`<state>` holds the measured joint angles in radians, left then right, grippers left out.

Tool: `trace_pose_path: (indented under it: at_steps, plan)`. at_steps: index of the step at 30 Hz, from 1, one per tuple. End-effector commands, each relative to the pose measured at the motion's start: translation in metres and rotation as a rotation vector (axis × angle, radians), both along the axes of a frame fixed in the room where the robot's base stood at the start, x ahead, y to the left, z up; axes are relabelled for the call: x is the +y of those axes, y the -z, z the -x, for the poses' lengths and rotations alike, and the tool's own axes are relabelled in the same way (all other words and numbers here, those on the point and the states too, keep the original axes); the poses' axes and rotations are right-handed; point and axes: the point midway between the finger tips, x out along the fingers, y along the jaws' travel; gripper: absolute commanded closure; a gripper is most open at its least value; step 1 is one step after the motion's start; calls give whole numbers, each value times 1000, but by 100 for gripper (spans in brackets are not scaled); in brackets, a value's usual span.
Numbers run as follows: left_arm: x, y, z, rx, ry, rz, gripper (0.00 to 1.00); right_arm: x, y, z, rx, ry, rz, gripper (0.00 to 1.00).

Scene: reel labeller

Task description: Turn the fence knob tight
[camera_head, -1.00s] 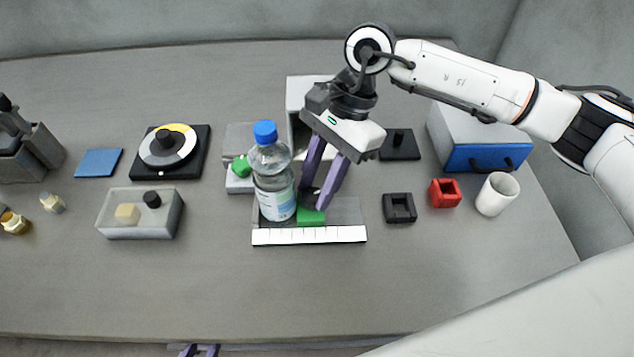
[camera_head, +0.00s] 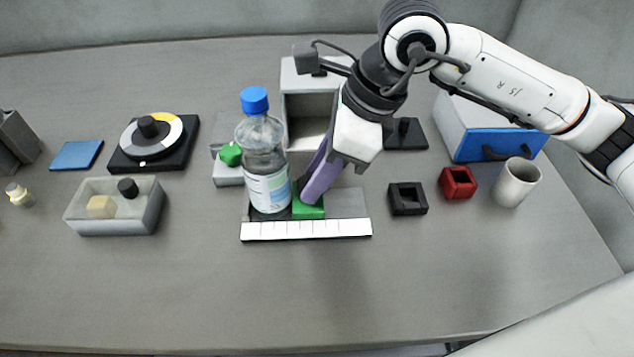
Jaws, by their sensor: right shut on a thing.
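A clear bottle with a blue cap (camera_head: 262,150) stands upright on the dark bed of the labeller. A green fence block (camera_head: 309,208) sits just right of the bottle, behind a white ruled strip (camera_head: 305,229). My right gripper (camera_head: 309,195) points down over the green block, its purple fingers lined up one behind the other in this view. It is shut on the fence knob, which the fingers hide. A green knob (camera_head: 230,154) on a grey block stands behind and left of the bottle. My left gripper is out of view.
An open grey box (camera_head: 305,75) stands behind the bottle. A black socket (camera_head: 407,198), red block (camera_head: 458,183), white cup (camera_head: 516,182) and blue-fronted drawer box (camera_head: 495,145) are on the right. A tray (camera_head: 115,222) and dial (camera_head: 152,142) are on the left. The front table is clear.

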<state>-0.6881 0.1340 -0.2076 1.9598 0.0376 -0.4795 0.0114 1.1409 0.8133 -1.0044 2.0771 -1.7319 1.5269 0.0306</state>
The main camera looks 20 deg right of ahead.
Motion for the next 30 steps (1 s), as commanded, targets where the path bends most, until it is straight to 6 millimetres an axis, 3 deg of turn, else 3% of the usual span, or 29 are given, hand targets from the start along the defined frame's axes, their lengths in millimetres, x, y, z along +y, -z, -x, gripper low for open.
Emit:
trace_pose_path:
  at_steps: [9,15,30]
  plan:
    - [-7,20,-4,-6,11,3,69,3,2,2,-5,270,-2,94]
    - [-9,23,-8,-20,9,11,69,4,1,3,-3,396,-2,94]
    - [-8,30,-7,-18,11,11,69,4,-1,4,0,510,-2,94]
